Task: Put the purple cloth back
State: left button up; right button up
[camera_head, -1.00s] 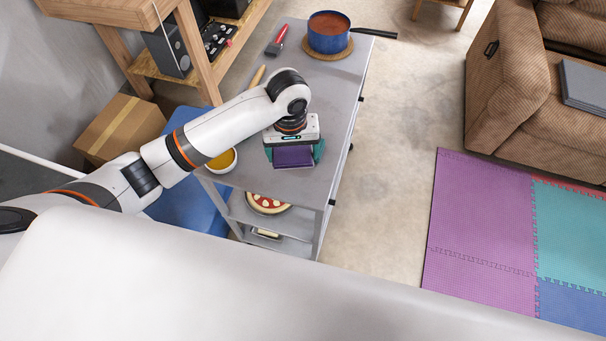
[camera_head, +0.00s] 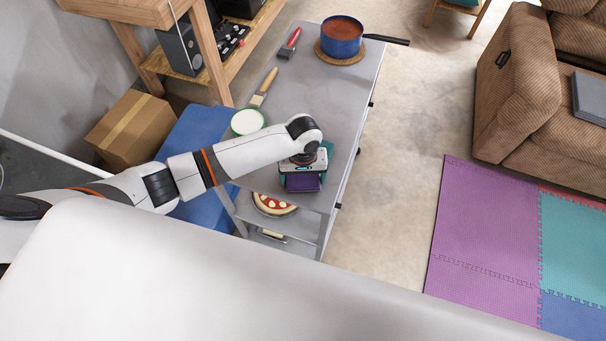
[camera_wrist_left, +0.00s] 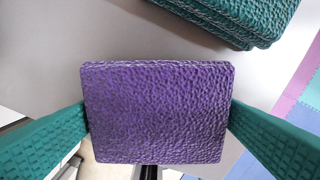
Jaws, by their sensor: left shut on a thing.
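The purple cloth (camera_head: 303,184) is a folded, textured square pad. My left gripper (camera_head: 303,176) is shut on it, over the near end of the grey cart top (camera_head: 300,105). In the left wrist view the purple cloth (camera_wrist_left: 157,112) fills the middle, with a green finger at its left and right edges. A stack of folded teal cloths (camera_wrist_left: 235,18) lies at the top right of that view, apart from the purple cloth. Whether the purple cloth touches the cart top cannot be told. My right gripper is not in view.
On the cart stand a blue pot (camera_head: 341,36) with a black handle, a red-handled brush (camera_head: 289,43), a wooden-handled brush (camera_head: 264,87) and a white bowl (camera_head: 248,122). A pizza (camera_head: 273,203) sits on the shelf below. The cart's middle is clear.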

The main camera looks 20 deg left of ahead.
aim_at(303, 177)
pick_arm(q)
jog(key=shift+f, duration=0.1)
jog(key=o, duration=0.7)
jog(key=shift+r, duration=0.5)
notch_tip(303, 177, up, 11)
jog(key=shift+r+b, duration=0.15)
jog(key=shift+b, duration=0.15)
